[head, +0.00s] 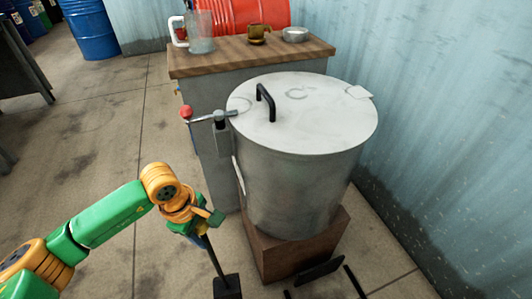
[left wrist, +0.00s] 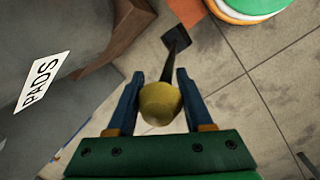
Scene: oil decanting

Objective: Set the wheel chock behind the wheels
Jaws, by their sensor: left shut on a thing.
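The wheel chock is a black block (head: 227,287) on a thin dark rod, low at the bottom edge of the head view. In the left wrist view the black block (left wrist: 176,38) is at the far end of the rod, with a yellow knob (left wrist: 160,103) at the near end. My left gripper (head: 207,222) is shut on the knob, whose sides sit between the two blue fingers (left wrist: 157,98). I cannot tell whether the block touches the floor. No wheels can be made out. My right gripper is not in view.
A large lidded metal drum (head: 300,180) stands on a brown block (head: 285,252), right of the chock. Black bars (head: 320,269) lie at its foot. A wood-topped cabinet (head: 185,65) is behind, with a red-knobbed lever (head: 187,112) near the drum.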

